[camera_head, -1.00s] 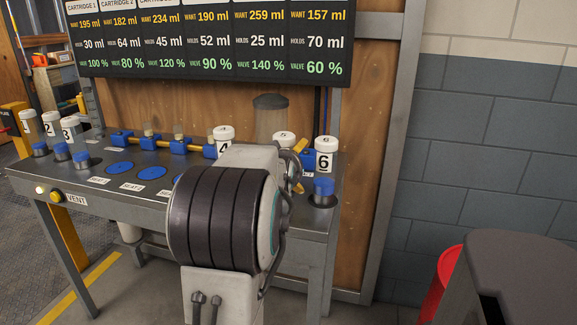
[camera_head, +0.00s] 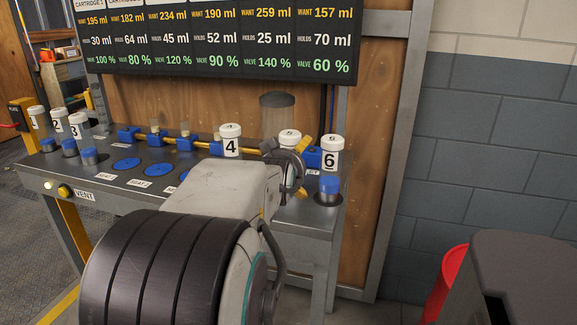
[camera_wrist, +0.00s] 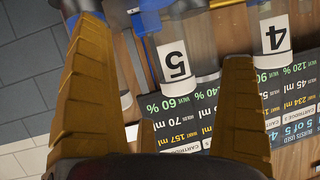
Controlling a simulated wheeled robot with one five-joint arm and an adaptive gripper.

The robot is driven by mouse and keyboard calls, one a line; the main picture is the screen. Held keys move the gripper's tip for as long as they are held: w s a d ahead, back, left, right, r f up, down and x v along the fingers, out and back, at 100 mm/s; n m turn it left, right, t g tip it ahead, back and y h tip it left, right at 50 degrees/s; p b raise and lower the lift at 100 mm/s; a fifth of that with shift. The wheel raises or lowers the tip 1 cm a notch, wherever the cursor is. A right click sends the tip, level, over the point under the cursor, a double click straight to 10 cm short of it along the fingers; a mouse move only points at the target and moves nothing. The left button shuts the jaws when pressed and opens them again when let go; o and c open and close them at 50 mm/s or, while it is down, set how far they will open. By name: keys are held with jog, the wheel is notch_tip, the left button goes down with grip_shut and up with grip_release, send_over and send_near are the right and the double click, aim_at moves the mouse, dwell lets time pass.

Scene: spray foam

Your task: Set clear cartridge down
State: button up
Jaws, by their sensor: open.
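The clear cartridge with a white cap and label 5 (camera_head: 290,135) stands upright at the right part of the bench, mostly behind my arm. In the wrist view its label (camera_wrist: 176,60) shows upside down between my two yellow fingers. My gripper (camera_wrist: 163,45) is open around it, with gaps visible at both sides. In the head view my gripper (camera_head: 293,165) is largely hidden by my own arm. The base of cartridge 5 and what it rests on are hidden in the head view.
Cartridge 4 (camera_head: 230,141) stands close on the left and cartridge 6 (camera_head: 331,155) close on the right. Cartridges 1, 2 and 3 (camera_head: 78,125) stand at the bench's left. A tall clear cylinder (camera_head: 277,115) rises behind. Flat blue seat discs (camera_head: 126,164) are bare.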

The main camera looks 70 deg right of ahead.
jog(key=shift+v, duration=0.85)
jog(key=shift+w, duration=0.1)
jog(key=w+a+f+n+t+y, duration=0.2)
jog(key=w+a+f+n+y, duration=0.25)
jog(key=w+a, duration=0.5)
jog(key=w+a+f+n+t+y, duration=0.25)
jog(key=w+a+f, duration=0.25)
jog(key=w+a, duration=0.45)
jog(key=s+a+f+n+g+y, duration=0.1)
jog(key=s+a+f+n+y, duration=0.1)
jog(key=a, duration=0.6)
jog(key=s+a+f+n+g+y, duration=0.2)
jog(key=s+a+f+n, duration=0.1)
jog(key=a, duration=0.6)
jog(key=s+a+f+n+g+y, duration=0.1)
jog(key=s+a+f+n+y, duration=0.1)
jog(key=a, duration=0.7)
jog(key=shift+s+f+n, duration=0.6)
jog(key=shift+s+n, duration=0.4)
jog(key=shift+n, duration=0.2)
jog(key=shift+r, duration=0.15)
